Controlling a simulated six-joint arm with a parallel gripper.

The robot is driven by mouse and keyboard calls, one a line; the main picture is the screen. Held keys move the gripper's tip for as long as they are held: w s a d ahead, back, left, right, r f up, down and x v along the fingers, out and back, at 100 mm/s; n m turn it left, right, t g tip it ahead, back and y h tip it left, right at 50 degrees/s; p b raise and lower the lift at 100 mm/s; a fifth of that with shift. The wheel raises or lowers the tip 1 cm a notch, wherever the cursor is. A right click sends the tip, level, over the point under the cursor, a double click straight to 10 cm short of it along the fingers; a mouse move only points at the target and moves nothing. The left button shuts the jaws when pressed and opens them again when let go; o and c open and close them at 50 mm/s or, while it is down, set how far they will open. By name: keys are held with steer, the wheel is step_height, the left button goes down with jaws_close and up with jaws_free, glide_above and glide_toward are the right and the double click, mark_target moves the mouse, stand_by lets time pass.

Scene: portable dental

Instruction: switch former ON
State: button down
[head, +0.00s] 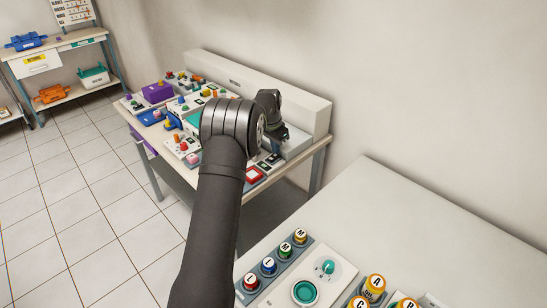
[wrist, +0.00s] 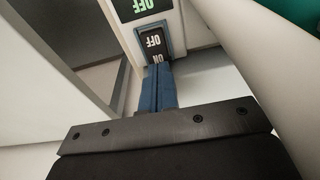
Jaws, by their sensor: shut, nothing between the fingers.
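In the wrist view a dark rocker switch (wrist: 153,40) sits on a pale panel, its lettering upside down, with OFF on the far half and ON on the near half. Beyond it a small dark display (wrist: 140,8) shows OFF in green. My gripper (wrist: 158,68) is shut and empty, its blue fingers together. The fingertips are at the ON end of the switch and cover part of it; I cannot tell whether they touch it. In the head view my arm hides much of the switch area on the far bench (head: 318,152).
The far bench carries several coloured knobs and boxes, including a purple box (head: 157,93), and a long pale housing (head: 262,84) along the wall. A nearer white table (head: 400,215) holds lettered round caps and a teal dial (head: 327,267). Tiled floor lies clear at left.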

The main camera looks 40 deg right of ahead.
steer(key=shift+f, duration=0.65)
steer(key=shift+r, duration=3.55)
step_height(320, 180, down, 7)
